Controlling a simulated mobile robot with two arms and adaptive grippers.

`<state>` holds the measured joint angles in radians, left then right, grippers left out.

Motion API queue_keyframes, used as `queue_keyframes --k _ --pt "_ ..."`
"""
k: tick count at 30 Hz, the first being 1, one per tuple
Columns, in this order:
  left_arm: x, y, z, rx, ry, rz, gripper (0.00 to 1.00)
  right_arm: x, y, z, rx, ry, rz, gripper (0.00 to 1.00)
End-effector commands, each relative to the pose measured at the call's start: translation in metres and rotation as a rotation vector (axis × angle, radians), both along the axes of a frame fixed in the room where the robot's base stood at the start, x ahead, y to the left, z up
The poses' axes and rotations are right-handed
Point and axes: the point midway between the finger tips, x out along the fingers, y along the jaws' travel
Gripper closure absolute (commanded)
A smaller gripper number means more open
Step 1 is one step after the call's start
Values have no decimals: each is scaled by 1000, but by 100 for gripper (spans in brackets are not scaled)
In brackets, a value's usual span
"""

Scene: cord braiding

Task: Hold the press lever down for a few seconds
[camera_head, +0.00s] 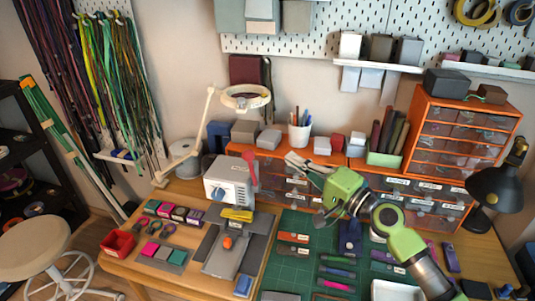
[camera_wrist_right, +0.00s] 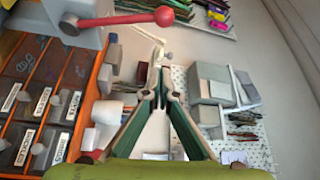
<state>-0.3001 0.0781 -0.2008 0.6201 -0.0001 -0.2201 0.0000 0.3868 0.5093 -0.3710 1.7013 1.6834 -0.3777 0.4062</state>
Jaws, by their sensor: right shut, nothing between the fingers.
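The press (camera_head: 228,182) is a light grey box with a blue dial, standing on a grey base at the middle of the workbench. Its red lever (camera_head: 250,168) stands up at the box's right side. In the right wrist view the lever (camera_wrist_right: 120,19) crosses the top and ends in a red ball (camera_wrist_right: 164,16). My right gripper (camera_head: 292,160) is right of the lever with a gap between them. It is shut and empty; its fingers (camera_wrist_right: 161,75) converge below the ball in the wrist view. My left gripper is not in view.
Orange drawer units (camera_head: 460,140) stand behind and right of the press. A white magnifier lamp (camera_head: 245,97) rises behind it, and a pen cup (camera_head: 299,132) stands at the back. A green cutting mat (camera_head: 292,255) with small tools lies to its right. A red bin (camera_head: 118,243) sits at front left.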

Motion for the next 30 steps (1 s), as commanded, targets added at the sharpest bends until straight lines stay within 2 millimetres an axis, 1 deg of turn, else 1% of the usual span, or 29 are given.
queue_keyframes --k 5,10,17,19,22,27,30 --pt "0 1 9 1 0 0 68 14 14 6 3 -1 1 100" --pt "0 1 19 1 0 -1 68 40 37 10 3 1 2 100" --pt "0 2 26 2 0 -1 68 73 67 13 2 1 1 100" --pt "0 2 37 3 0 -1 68 63 72 11 -2 3 4 100" --pt "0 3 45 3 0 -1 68 51 78 9 -2 2 3 100" --pt "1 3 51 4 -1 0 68 40 84 4 -1 -1 2 100" --pt "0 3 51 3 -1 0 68 38 86 2 -2 0 2 100"
